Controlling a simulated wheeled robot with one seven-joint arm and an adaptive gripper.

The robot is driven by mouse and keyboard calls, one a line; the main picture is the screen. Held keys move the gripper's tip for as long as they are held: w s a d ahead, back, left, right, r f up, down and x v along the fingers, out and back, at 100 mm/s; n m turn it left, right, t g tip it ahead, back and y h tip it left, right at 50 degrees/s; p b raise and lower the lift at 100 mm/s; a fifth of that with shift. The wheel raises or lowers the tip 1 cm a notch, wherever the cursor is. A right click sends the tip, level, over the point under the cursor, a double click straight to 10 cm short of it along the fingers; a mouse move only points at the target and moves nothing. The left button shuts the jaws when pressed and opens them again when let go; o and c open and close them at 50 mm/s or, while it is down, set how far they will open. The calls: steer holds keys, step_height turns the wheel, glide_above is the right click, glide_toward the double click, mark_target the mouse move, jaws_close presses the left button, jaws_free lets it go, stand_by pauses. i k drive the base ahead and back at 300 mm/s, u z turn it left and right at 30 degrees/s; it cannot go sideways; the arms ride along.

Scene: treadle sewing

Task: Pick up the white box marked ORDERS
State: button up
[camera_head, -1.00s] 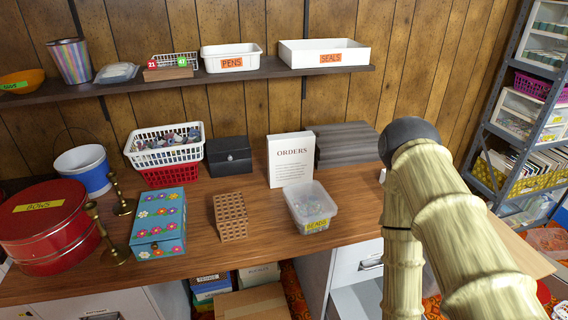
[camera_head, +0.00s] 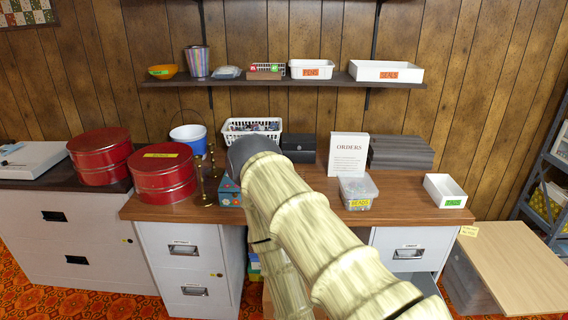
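The white box marked ORDERS (camera_head: 348,155) stands upright on the wooden desk (camera_head: 400,207), toward the back near the wall. Its lettered face points toward me. The clear tub marked BEADS (camera_head: 357,191) stands in front of it and hides its lower edge. My arm, pale and bamboo-patterned, reaches up from the bottom of the view to the left of the box and is apart from it in the picture. My gripper does not show.
A black box (camera_head: 298,148) stands left of the ORDERS box and a grey ridged box (camera_head: 401,152) right of it. A small white open box (camera_head: 445,191) is at the desk's right. Red tins (camera_head: 161,174) stand left. A shelf (camera_head: 300,82) hangs above. A drawer below the desk is open.

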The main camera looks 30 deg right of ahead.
mark_target(348, 151)
steer(key=u, duration=0.7)
steer(key=i, duration=1.5)
steer(key=z, duration=1.3)
steer(key=i, duration=0.8)
steer(key=z, duration=0.9)
